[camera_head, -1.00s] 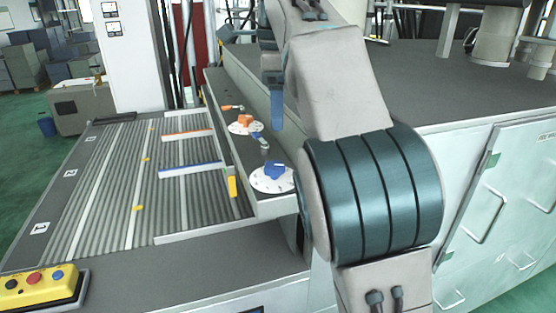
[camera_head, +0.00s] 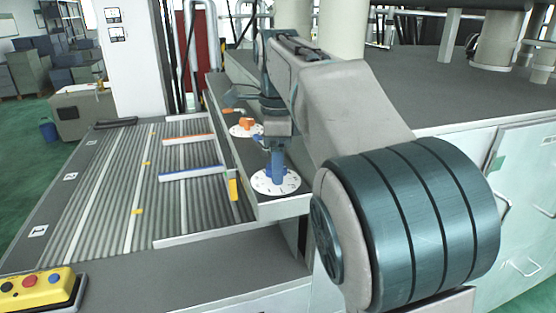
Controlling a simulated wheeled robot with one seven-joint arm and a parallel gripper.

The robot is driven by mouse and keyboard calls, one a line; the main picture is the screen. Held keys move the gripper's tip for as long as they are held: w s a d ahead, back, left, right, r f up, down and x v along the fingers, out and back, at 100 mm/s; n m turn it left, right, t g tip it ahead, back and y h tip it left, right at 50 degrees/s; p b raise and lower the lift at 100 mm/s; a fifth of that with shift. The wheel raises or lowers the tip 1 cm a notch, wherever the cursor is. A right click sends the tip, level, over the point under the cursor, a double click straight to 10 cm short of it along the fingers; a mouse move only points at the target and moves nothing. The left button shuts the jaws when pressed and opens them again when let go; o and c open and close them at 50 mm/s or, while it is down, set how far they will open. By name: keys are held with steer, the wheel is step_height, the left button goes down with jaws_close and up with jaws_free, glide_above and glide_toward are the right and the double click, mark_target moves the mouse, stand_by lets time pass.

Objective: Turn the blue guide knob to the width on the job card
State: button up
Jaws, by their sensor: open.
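The blue guide knob (camera_head: 279,180) sits on a white marked dial (camera_head: 260,184) at the near end of the grey side ledge. My gripper (camera_head: 277,170) points down right over the knob, its blue fingers at the knob's height or just above it. The fingers are open, but they blend with the blue knob, so I cannot tell whether they touch it. The dial marks are too small to read. A blue guide bar (camera_head: 192,171) lies across the roller bed. I cannot make out a readable job card.
An orange knob (camera_head: 246,125) on its own white dial stands just behind. An orange guide bar (camera_head: 188,139) crosses the roller bed (camera_head: 110,190). A yellow button box (camera_head: 36,288) is at front left. Small framed cards (camera_head: 116,33) hang on the white pillar.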

steer(key=c, duration=1)
steer(key=shift+o, duration=0.2)
steer(key=n+p, duration=0.2)
steer(key=n, duration=0.2)
steer(key=shift+w+r+n, duration=0.1)
steer(key=shift+w+n, duration=0.05)
steer(key=shift+n, duration=0.25)
steer(key=n+p, duration=0.1)
steer(key=n, duration=0.4)
steer(key=shift+w+p, duration=0.1)
steer(key=shift+p, duration=0.3)
steer(key=shift+n, duration=0.3)
